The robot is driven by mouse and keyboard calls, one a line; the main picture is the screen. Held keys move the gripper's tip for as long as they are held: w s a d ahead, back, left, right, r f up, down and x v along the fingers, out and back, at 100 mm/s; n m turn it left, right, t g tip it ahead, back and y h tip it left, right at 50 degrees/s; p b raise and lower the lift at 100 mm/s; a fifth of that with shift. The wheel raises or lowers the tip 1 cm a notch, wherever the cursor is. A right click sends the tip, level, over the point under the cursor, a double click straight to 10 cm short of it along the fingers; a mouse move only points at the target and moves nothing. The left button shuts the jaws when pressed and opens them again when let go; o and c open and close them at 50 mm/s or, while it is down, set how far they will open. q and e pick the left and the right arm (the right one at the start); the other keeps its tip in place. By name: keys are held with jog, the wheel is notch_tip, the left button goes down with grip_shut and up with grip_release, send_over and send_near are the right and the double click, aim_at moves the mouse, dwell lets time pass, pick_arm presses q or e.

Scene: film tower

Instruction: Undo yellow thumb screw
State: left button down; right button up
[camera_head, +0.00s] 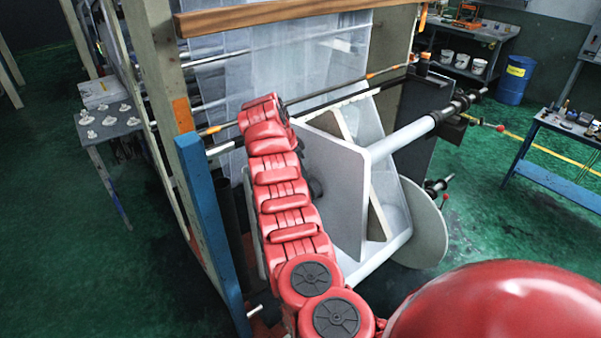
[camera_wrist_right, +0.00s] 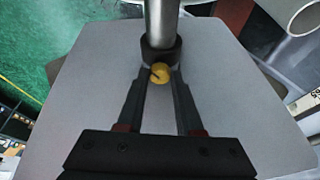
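The yellow thumb screw (camera_wrist_right: 160,73) sits in a black collar (camera_wrist_right: 161,50) on a grey metal shaft (camera_wrist_right: 162,18), in the right wrist view. The fingers of my right gripper (camera_wrist_right: 159,76) stand on either side of the screw, their tips level with it. The gap between them is about as wide as the screw, and I cannot tell whether they touch it. In the head view the screw is not visible. A red arm reaches up along the left side of the grey panel (camera_head: 336,195), its gripper hidden. My left gripper is not in view.
The grey panel fills much of the right wrist view behind the fingers. In the head view a blue post (camera_head: 209,225) stands close left of the arm. A large roller (camera_head: 410,135) extends right of the panel. Green floor is open at the far left.

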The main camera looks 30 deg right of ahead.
grip_shut()
jog(key=shift+f+n+b, duration=0.25)
jog(key=shift+n+b, duration=0.05)
jog(key=shift+b, duration=0.4)
jog(key=n+t+b, duration=0.1)
jog(key=n+b, duration=0.2)
jog(key=b, duration=0.2)
jog(key=shift+s+d, duration=0.1)
jog(key=shift+s, duration=0.05)
jog(key=shift+s+r+n+t+b, duration=0.1)
jog(key=shift+r+n+t+b, duration=0.15)
jog(key=shift+n+t+b, duration=0.75)
jog(key=shift+n+g+b, duration=0.3)
jog(key=shift+n, duration=0.1)
